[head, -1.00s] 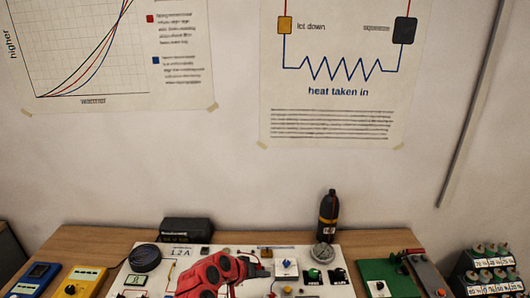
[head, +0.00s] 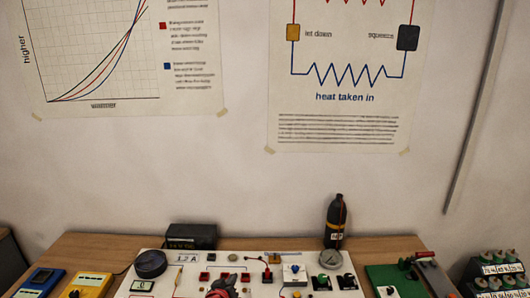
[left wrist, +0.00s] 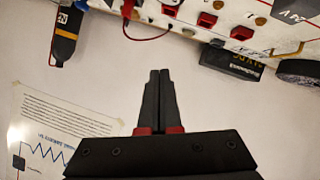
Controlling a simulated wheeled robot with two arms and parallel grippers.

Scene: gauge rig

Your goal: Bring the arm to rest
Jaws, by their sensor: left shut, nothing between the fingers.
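My left gripper (head: 232,281) shows at the bottom edge of the head view, a small red and black shape in front of the white rig board (head: 165,287). In the left wrist view its two dark fingers (left wrist: 158,78) are pressed together, with nothing between them. The wall lies behind the fingers there, and the board with its red sockets (left wrist: 207,19) runs along the top of that picture. Most of my left arm is below the head view. My right gripper is in neither view.
A dark bottle (head: 336,222) stands behind a round gauge (head: 333,258) on the wooden table (head: 110,246). A black display box (head: 191,236) stands at the back. A green board (head: 392,283) is at right, blue and yellow meters (head: 88,285) at left.

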